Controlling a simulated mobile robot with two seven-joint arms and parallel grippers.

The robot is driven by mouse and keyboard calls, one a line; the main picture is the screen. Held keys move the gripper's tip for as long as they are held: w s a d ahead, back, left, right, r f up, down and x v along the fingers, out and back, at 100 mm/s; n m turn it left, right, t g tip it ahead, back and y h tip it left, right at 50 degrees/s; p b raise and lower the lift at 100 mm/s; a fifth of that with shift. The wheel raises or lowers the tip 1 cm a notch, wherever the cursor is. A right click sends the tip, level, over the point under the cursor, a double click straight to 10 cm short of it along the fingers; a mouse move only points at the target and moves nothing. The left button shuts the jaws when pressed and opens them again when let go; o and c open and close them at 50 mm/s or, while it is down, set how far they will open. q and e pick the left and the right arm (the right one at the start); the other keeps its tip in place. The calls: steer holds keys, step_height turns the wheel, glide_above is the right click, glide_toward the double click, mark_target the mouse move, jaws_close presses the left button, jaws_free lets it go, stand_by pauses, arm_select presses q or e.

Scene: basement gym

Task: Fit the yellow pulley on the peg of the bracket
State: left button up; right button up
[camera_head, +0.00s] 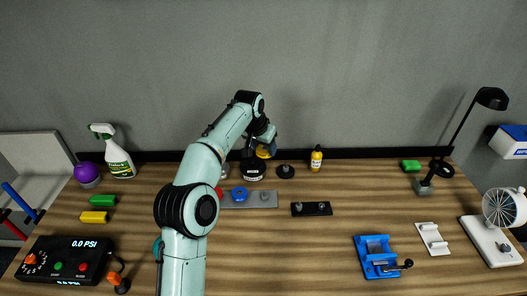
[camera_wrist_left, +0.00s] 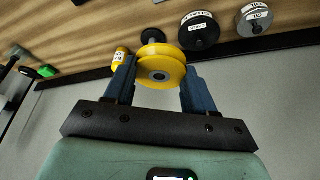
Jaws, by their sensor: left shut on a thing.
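My left gripper (camera_head: 266,144) is shut on the yellow pulley (camera_head: 264,154) and holds it above the back of the table. A grey plate (camera_head: 254,204), seemingly the bracket, lies on the table nearer the front. It carries a blue round part (camera_head: 239,194), a red part (camera_head: 219,192) partly hidden by my arm, and a bare grey peg (camera_head: 265,196) at its right. My right gripper is not in view.
A black plate with two knobs (camera_head: 311,209) lies right of the grey plate. A blue vise (camera_head: 376,257) is front right. The table between them is clear.

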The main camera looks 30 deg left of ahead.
arm_select(q)
steer(key=shift+r, duration=1.4)
